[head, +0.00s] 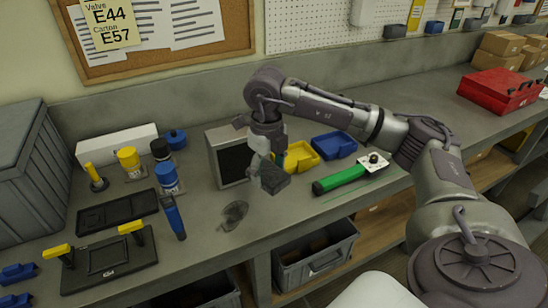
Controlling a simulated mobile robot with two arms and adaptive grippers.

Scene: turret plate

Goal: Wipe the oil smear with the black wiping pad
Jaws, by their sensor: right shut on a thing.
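The oil smear (234,214) is a dark, irregular patch on the grey bench top, left of the picture's centre near the front edge. My right gripper (266,166) points down over the bench, to the right of and behind the smear. It is shut on the black wiping pad (275,179), a dark block held tilted under the fingers. The pad is apart from the smear; its exact height over the bench is hard to tell. My left gripper is not in view.
A dark-screened box (228,157) stands behind the smear. Yellow (301,156) and blue (334,146) bins and a green tool (339,180) lie to the right. A blue handled tool (174,218) lies left of the smear. A grey crate (315,256) sits below the bench edge.

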